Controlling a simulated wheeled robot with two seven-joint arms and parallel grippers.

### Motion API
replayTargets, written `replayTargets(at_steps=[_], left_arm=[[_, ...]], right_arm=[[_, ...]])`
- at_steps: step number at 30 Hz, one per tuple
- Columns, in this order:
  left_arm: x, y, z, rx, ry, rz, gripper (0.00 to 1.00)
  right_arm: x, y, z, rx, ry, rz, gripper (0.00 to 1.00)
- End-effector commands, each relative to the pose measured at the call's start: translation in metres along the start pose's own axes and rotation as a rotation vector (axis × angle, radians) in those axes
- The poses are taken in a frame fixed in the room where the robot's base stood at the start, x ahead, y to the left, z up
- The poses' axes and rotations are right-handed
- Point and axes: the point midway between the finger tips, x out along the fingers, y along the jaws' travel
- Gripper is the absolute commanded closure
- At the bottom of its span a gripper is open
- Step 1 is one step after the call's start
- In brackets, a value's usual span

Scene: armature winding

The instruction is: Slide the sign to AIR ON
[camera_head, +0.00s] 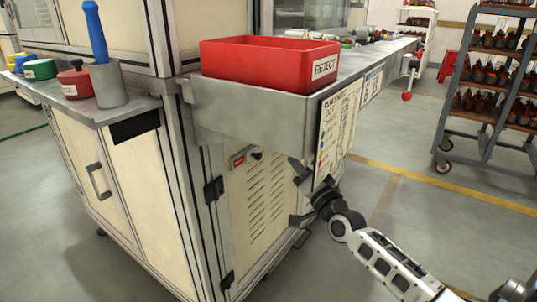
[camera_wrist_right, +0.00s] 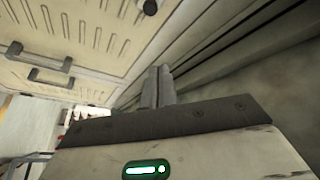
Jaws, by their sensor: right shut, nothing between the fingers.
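A small red-and-white plate (camera_head: 238,161) sits high on the cream louvred cabinet door, left of a black knob (camera_head: 257,155). It may be the sign; its lettering is too small to read. My right gripper (camera_head: 318,194) is to the right of and below it, by the door's right edge, apart from the plate. In the right wrist view its grey fingers (camera_wrist_right: 160,84) are shut and empty, pointing along the cabinet. The plate is not clearly visible there. My left gripper is not in view.
The cabinet door (camera_head: 240,215) has dark hinges. A metal shelf (camera_head: 235,114) juts out above it, carrying a red REJECT bin (camera_head: 250,68). A printed chart (camera_head: 338,125) hangs above my right gripper. Open floor lies right, before a rack (camera_head: 487,85).

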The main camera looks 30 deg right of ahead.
Motion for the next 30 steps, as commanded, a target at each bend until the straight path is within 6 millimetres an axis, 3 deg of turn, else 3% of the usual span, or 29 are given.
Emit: replayTargets(at_steps=[11, 19, 27, 30], left_arm=[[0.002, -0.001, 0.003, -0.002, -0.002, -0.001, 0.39], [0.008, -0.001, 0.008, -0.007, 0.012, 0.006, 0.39], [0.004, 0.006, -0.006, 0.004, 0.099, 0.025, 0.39], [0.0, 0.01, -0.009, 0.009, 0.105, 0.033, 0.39]], right_arm=[[0.008, 0.0, 0.002, -0.002, -0.001, -0.001, 1.0], [0.057, 0.0, 0.003, -0.002, -0.002, -0.002, 1.0], [0.102, 0.001, 0.003, -0.005, -0.003, -0.001, 1.0], [0.094, 0.0, 0.02, 0.0, -0.008, 0.002, 1.0]])
